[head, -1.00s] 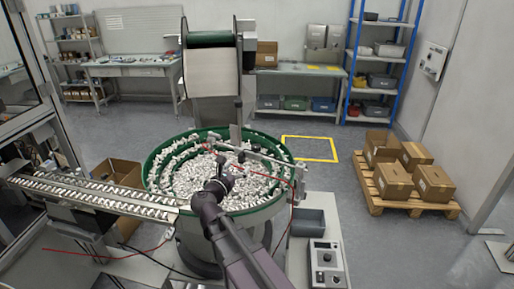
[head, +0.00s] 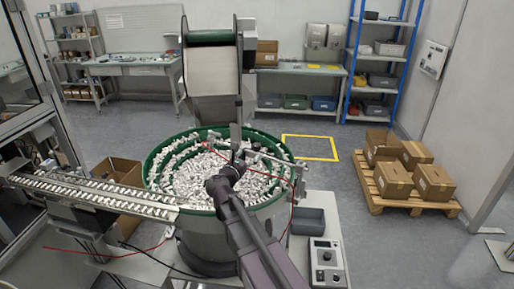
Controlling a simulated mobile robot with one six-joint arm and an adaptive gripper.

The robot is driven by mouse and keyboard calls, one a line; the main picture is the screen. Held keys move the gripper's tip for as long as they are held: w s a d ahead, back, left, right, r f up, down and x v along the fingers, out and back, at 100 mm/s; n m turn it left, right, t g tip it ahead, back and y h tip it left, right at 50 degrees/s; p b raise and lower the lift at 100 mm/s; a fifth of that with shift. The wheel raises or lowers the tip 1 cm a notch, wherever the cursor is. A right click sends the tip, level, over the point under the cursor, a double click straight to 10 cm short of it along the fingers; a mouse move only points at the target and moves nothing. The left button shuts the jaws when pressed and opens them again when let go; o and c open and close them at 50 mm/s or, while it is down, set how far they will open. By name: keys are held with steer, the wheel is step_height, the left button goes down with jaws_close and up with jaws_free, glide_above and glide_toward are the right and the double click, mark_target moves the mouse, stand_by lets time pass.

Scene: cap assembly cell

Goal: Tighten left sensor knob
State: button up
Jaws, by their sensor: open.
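A green-rimmed bowl feeder (head: 153,165) full of small white caps stands in the middle of the head view. A metal sensor bracket (head: 275,158) with small fittings and thin red cables reaches over its far right part. The left sensor knob is too small to tell apart, and my gripper may hide it. My arm rises from the lower middle. My dark gripper (head: 238,158) is over the bowl, close to the bracket's left end in the picture. It is open. Its fingers are small, and I cannot tell whether they touch anything.
A hopper (head: 212,72) on a dark post stands behind the bowl. A chute track (head: 95,190) filled with caps runs left from the bowl. A control box with knobs (head: 326,262) and a grey bin (head: 308,221) lie to the right. A pallet of cartons (head: 415,200) stands farther right.

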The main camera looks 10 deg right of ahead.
mark_target(254, 149)
steer(key=shift+x, duration=3.35)
steer(key=c, duration=1.2)
